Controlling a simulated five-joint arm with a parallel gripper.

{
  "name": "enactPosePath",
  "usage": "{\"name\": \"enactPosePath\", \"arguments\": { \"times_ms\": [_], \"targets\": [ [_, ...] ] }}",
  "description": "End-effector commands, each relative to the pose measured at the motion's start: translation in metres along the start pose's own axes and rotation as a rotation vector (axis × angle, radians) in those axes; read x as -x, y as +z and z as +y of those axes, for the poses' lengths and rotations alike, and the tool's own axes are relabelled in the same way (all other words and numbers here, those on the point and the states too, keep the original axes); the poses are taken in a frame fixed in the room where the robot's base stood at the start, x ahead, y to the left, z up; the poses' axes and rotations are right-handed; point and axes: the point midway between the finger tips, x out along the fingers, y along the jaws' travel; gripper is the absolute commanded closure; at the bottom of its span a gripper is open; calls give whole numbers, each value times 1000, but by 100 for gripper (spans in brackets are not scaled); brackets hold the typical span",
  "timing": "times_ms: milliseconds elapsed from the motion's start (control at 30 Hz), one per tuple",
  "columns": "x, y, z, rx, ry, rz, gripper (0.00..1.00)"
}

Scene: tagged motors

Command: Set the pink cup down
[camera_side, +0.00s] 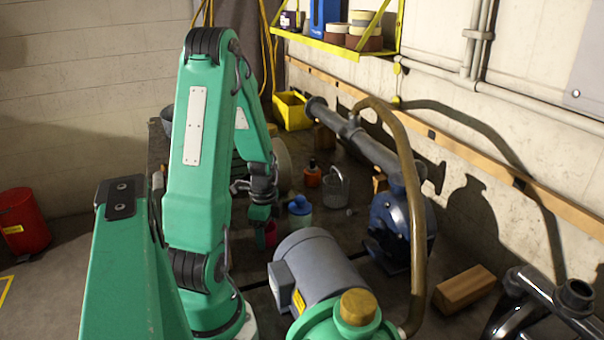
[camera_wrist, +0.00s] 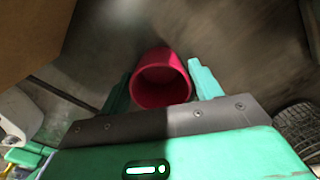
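The pink cup (camera_wrist: 160,78) is between the two fingers of my gripper (camera_wrist: 163,85) in the wrist view, with its open mouth facing the camera. The fingers sit close against both sides of the cup, and it looks empty. In the side view, my gripper (camera_side: 261,228) points down over the workbench, and the cup (camera_side: 271,234) shows as a small pink patch beside the fingers. The grey motor partly hides it there, so I cannot tell whether its base touches the bench.
A grey motor (camera_side: 318,268) stands just in front of the cup. A wooden block (camera_side: 464,288) lies farther right.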

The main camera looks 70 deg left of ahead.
Motion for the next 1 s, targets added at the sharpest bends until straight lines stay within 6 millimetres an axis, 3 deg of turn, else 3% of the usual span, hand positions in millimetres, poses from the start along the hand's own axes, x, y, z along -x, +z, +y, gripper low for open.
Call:
{"name": "enactPosePath", "arguments": {
  "times_ms": [567,1000],
  "targets": [
    [6,0,0,0,-2,0,24],
    [50,0,-1,0,-5,0,24]
  ]
}}
